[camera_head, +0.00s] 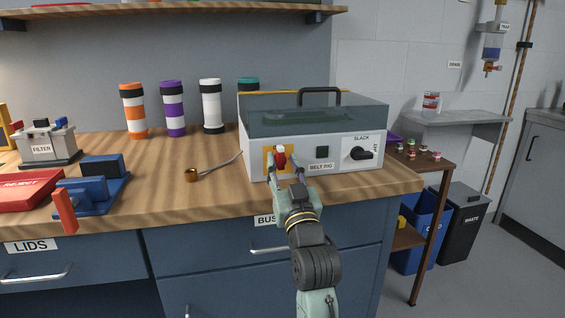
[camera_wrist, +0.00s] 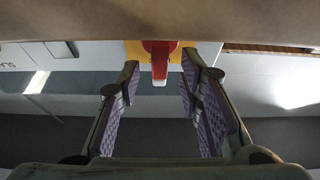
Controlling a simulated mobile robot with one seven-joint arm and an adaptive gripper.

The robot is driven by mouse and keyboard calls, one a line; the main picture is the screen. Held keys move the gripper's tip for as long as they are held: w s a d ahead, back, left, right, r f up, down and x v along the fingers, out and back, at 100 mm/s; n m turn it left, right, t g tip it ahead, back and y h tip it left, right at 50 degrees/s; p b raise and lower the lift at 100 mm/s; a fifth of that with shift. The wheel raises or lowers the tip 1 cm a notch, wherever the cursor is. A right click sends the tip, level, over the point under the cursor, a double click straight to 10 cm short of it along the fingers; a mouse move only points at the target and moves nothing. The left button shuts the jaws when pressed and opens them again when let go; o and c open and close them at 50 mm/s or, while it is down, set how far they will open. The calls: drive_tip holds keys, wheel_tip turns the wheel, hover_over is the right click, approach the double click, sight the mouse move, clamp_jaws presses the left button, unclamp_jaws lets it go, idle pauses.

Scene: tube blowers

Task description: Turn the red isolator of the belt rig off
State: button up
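The belt rig (camera_head: 313,134) is a white box with a clear cover and black handle, on the wooden bench. On its front left is the red isolator (camera_head: 280,159) with a white-tipped handle, on a yellow plate (camera_head: 268,158). In the wrist view the red isolator (camera_wrist: 160,60) is at the top middle. My gripper (camera_head: 285,177) is just in front of it. In the wrist view my gripper (camera_wrist: 159,75) is open, one finger on each side of the handle with gaps between. My fingers hide the isolator's lower part in the head view.
Striped tubes (camera_head: 173,108) stand behind. The bench front edge lies below my gripper.

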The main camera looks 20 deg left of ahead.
drive_tip(key=v, duration=1)
drive_tip(key=shift+s+d, duration=0.2)
drive_tip(key=shift+f, duration=0.1)
